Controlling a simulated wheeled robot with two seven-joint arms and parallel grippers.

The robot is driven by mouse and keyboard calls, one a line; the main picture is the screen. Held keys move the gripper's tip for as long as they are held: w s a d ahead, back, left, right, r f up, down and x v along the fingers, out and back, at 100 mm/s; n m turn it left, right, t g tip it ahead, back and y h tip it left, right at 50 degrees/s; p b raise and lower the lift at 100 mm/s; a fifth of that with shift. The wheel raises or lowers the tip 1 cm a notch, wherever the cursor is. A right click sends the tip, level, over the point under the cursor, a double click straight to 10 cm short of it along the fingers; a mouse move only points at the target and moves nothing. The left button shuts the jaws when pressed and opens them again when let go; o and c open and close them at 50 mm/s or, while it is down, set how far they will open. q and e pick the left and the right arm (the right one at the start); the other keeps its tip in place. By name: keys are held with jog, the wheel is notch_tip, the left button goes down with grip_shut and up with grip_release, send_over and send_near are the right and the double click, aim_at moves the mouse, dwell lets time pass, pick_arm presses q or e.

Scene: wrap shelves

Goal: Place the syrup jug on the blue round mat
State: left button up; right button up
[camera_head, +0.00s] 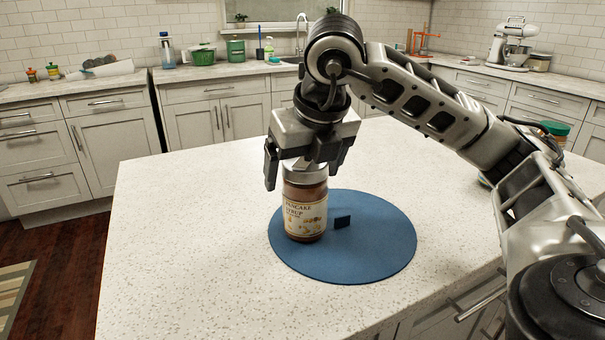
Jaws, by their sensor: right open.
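The syrup jug (305,212) is a brown jar with a cream label reading pancake syrup. It stands upright on the left part of the blue round mat (375,250), which lies on the speckled white island. My right gripper (304,178) points down from above, with its open fingers on either side of the jug's top. My left gripper is not in view.
The island top (190,230) is bare to the left of the mat. A jar with a green lid (555,133) stands near the right edge, partly behind my right arm. Back counters hold a stand mixer (512,45), a green pot (236,50) and a blue bottle (167,52).

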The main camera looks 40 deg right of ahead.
jog(key=p+v, duration=0.3)
jog(key=v, duration=0.6)
jog(key=shift+w+d+r+p, duration=0.1)
jog(key=shift+r+p, duration=0.05)
jog(key=shift+p, duration=0.15)
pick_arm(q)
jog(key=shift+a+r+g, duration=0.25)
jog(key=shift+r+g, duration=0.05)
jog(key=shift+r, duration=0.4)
pick_arm(e)
jog(key=shift+s+r, duration=0.3)
jog(key=shift+r, duration=0.1)
